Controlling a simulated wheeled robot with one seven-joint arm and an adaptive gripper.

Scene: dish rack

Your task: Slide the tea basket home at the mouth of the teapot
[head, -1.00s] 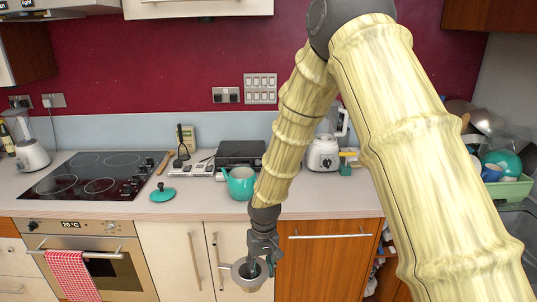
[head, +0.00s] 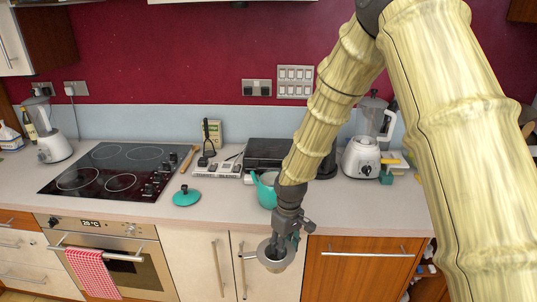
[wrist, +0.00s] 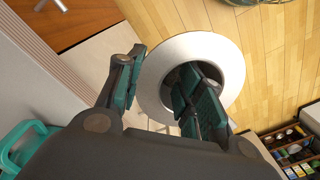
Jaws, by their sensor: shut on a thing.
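My gripper (head: 284,238) is shut on the tea basket (head: 275,262), a grey metal cup with a wide rim, and holds it in front of the counter, below its top. In the wrist view the basket's pale rim (wrist: 236,72) shows as a ring; one finger of my gripper (wrist: 162,66) is inside it and the other outside, pinching the wall. The teal teapot (head: 265,190) stands on the counter behind my forearm, partly hidden, its mouth not clear. A teal piece, likely the teapot (wrist: 22,148), shows at the wrist view's lower left. A teal lid (head: 186,197) lies left of the teapot.
The counter's front edge (head: 150,222) lies between the basket and the teapot. A black hob (head: 110,168) is at left, a dark appliance (head: 268,152) behind the teapot, and a white blender (head: 362,155) at right. Bare counter surrounds the lid.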

